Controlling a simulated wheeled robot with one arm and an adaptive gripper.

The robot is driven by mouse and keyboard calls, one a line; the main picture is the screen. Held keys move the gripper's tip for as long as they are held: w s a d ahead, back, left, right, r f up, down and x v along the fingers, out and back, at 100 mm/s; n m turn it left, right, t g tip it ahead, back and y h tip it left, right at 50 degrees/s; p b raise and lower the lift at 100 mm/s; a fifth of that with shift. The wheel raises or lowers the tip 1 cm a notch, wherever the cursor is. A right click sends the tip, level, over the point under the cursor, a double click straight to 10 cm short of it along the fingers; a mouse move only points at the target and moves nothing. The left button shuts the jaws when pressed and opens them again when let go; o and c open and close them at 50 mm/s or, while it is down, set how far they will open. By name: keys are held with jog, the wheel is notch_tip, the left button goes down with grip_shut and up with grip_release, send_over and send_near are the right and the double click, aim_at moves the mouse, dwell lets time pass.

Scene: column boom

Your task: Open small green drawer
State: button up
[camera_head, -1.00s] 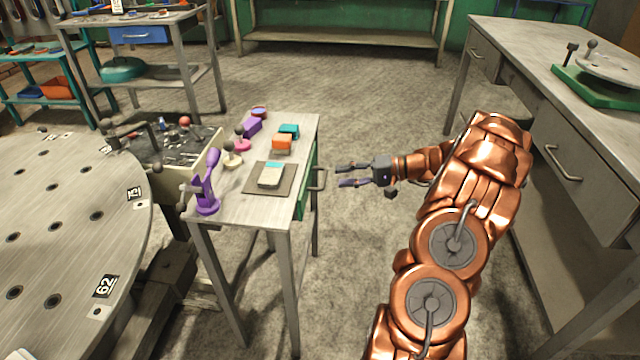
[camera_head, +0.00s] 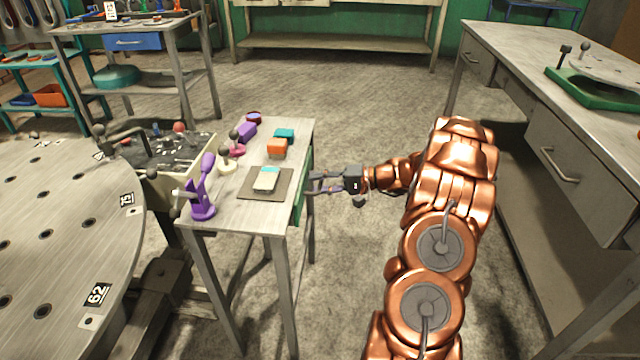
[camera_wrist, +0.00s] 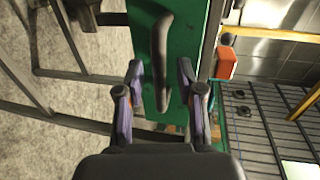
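The small green drawer (camera_wrist: 190,50) is in the side of the small grey table; its green front fills the middle of the wrist view. In the head view only a strip of the green front (camera_head: 301,193) shows at the table's right side. Its dark curved handle (camera_wrist: 161,62) runs lengthwise in the wrist view. My gripper (camera_wrist: 163,90) is open, with one finger on each side of the handle's near end; I cannot tell whether they touch it. In the head view my gripper (camera_head: 314,183) is at the drawer front, covering most of the handle.
The small table (camera_head: 228,205) bears a purple clamp (camera_head: 204,190), a dark pad (camera_head: 283,182) and small coloured items. A round metal table (camera_head: 60,220) stands left. A grey workbench (camera_head: 500,85) stands right. Open floor lies beyond my arm.

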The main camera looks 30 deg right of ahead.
grip_shut()
dwell(0.7)
